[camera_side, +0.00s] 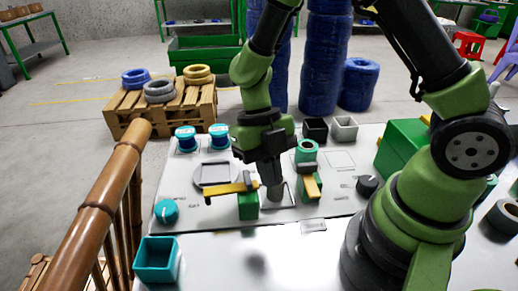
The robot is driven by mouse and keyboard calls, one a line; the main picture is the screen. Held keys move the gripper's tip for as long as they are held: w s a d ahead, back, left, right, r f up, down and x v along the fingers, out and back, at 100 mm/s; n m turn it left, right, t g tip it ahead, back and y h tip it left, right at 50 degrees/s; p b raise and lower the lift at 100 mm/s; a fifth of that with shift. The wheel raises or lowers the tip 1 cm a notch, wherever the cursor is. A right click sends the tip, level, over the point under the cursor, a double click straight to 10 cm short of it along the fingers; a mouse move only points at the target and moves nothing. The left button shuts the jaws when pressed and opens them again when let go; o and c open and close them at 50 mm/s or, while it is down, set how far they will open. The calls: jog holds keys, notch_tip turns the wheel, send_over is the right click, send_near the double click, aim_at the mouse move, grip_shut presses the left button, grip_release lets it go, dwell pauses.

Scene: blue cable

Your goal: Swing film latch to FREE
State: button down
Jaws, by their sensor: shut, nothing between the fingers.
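A yellow latch bar (228,189) on a green block (248,207) lies level on the white panel, its free end pointing left. I cannot read the labels, so I cannot tell which is the film latch or where FREE is. My gripper (278,195) points down between the two bars, low over the panel and close to the right end of the left bar. It is shut and holds nothing. Whether it touches the bar or panel I cannot tell.
A teal knob (166,211) and an open teal box (157,261) are at the left front. Two blue spools (187,138) stand behind. A bamboo railing (101,195) borders the left.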

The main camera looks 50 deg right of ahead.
jog(key=shift+w+a+r, duration=0.25)
jog(key=shift+r, duration=0.6)
jog(key=shift+w+a+r, duration=0.2)
jog(key=shift+r, duration=0.65)
jog(key=shift+w+a+r, duration=0.25)
jog(key=shift+r, duration=0.6)
